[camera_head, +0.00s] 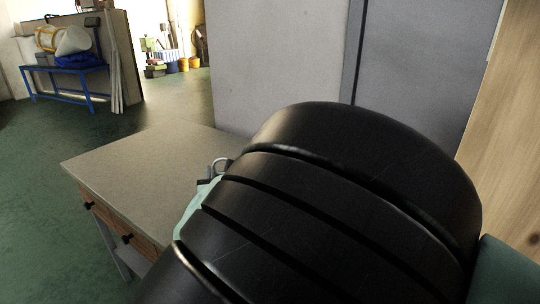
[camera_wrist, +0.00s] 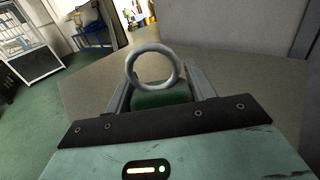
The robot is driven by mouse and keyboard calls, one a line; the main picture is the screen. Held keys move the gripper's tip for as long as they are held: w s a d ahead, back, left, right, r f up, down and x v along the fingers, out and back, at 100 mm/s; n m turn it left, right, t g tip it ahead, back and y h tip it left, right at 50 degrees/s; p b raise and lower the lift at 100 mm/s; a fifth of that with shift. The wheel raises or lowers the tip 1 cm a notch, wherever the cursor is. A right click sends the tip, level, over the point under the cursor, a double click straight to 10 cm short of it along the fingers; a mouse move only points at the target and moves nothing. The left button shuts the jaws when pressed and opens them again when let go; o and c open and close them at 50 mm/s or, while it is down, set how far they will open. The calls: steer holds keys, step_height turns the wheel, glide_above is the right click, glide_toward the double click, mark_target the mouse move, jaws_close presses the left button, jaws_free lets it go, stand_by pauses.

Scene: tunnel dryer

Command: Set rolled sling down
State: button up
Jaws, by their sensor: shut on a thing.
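The rolled sling (camera_wrist: 162,99) is green with a grey metal ring standing up at its far end. In the wrist view it sits between the two fingers of my gripper (camera_wrist: 161,82), which is shut on it. In the head view my gripper (camera_head: 212,172) and part of the ring (camera_head: 223,161) show over the right part of a grey-topped table (camera_head: 135,165). My own black arm hides most of the sling there. I cannot tell whether the sling touches the table top.
The visible table top is bare, with free room left of my gripper. Wooden drawers (camera_head: 105,222) are under its front edge. A grey panel (camera_head: 275,65) stands behind it. A blue bench (camera_head: 70,75) with bundled items is far off at the left, across green floor.

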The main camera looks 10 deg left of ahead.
steer(key=shift+f, duration=3.9)
steer(key=shift+f, duration=0.1)
steer(key=o, duration=1.2)
steer(key=shift+c, duration=0.2)
